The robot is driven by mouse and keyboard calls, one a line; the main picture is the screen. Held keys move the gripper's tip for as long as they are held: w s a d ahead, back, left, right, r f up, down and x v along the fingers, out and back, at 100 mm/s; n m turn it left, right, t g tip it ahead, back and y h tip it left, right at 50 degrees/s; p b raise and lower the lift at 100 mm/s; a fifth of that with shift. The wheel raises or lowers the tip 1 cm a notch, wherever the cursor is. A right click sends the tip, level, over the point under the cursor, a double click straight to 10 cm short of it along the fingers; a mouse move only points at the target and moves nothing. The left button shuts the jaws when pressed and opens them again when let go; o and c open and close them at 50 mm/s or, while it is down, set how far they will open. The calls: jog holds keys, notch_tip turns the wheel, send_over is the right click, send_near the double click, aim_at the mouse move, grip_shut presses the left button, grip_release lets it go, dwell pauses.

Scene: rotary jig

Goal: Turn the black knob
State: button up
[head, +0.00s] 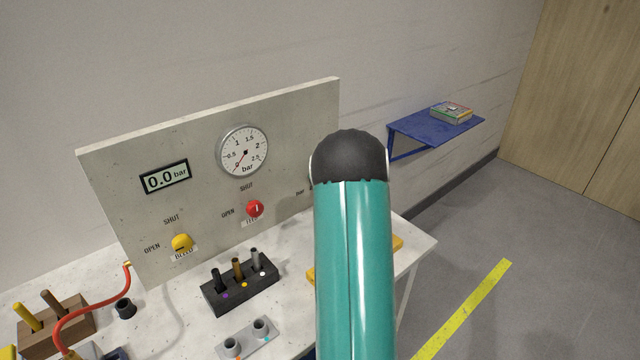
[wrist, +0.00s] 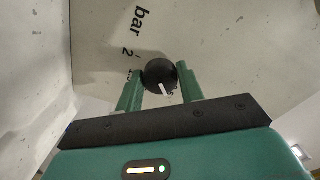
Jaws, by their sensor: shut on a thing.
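The black knob (wrist: 157,72) sits on the pale panel in the wrist view, with a white pointer line on its face. My gripper (wrist: 160,82) has its two green fingers on either side of the knob and is shut on it. Part of the printed scale around the knob shows, with "bar" and "2" readable; the fingers and knob cover some of it. In the head view my teal arm hides the knob and the gripper.
The upright panel (head: 110,190) carries a 0.0 bar display (head: 165,177), a round gauge (head: 243,151) with its needle near the low end, a red knob (head: 254,208) and a yellow knob (head: 181,242). A black peg block (head: 240,290) stands on the bench below.

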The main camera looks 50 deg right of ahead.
jog(key=o, duration=1)
jog(key=shift+s, duration=0.2)
jog(key=shift+w, duration=0.15)
jog(key=s, duration=0.4)
jog(key=s+a, duration=0.1)
jog(key=s, duration=0.8)
jog(key=shift+s+a+r, duration=0.25)
jog(key=shift+s+a, duration=0.1)
jog(key=shift+a, duration=0.05)
jog(key=shift+s, duration=0.15)
